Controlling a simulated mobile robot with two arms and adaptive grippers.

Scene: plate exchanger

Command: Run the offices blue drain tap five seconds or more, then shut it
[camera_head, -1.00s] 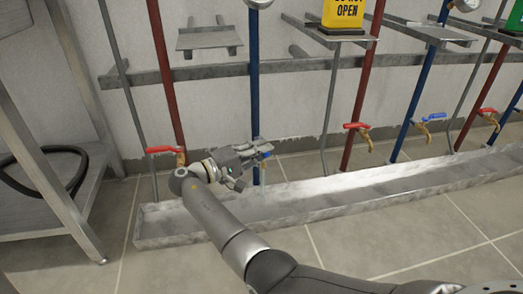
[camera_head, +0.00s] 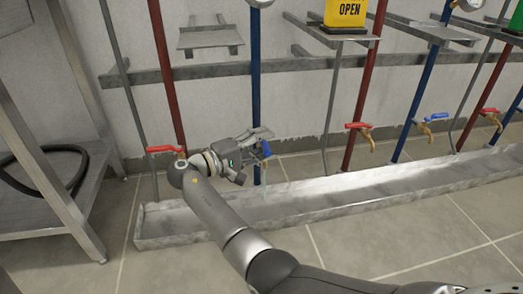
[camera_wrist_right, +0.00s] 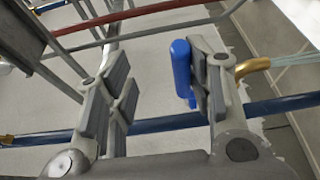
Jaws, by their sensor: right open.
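The blue tap handle (camera_head: 266,149) is on the leftmost blue pipe (camera_head: 255,85), above the drain trough (camera_head: 330,193). In the right wrist view, the blue handle (camera_wrist_right: 181,66) lies between my open fingers, close beside the right-hand finger, while a gap separates it from the other. A brass spout (camera_wrist_right: 252,66) shows past that finger, with pale clear streaks like running water (camera_wrist_right: 288,60) leaving it. My right gripper (camera_head: 254,153) is open around the handle and partly hides the tap in the head view. No label naming this tap is readable. My left gripper is out of view.
A red tap (camera_head: 163,149) is close left of my right wrist. Another red tap (camera_head: 360,127) and blue tap (camera_head: 433,117) stand to the right. A metal rack (camera_head: 45,170) with a black hose (camera_head: 75,160) is at left. The floor before the trough is clear.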

